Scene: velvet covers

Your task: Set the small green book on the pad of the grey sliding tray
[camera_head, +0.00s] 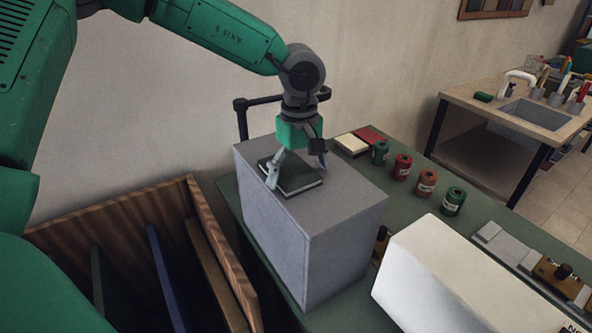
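The small green book (300,185), dark with a pale page edge, lies flat on top of a tall grey block (345,205). My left gripper (297,172) is over the book from above, its two fingers spread apart, one at the book's left side and one towards its far right. Whether the fingers touch the book cannot be told. A flat light grey piece (503,244) on the green table at the right may be the sliding tray; its pad cannot be made out for certain. My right gripper is not in view.
A white box (450,275) stands in front on the green table (405,205). Several cans, including a red one (402,167), line the table behind. A wooden bin (205,240) with upright boards is at the left. A sink counter (500,95) stands far right.

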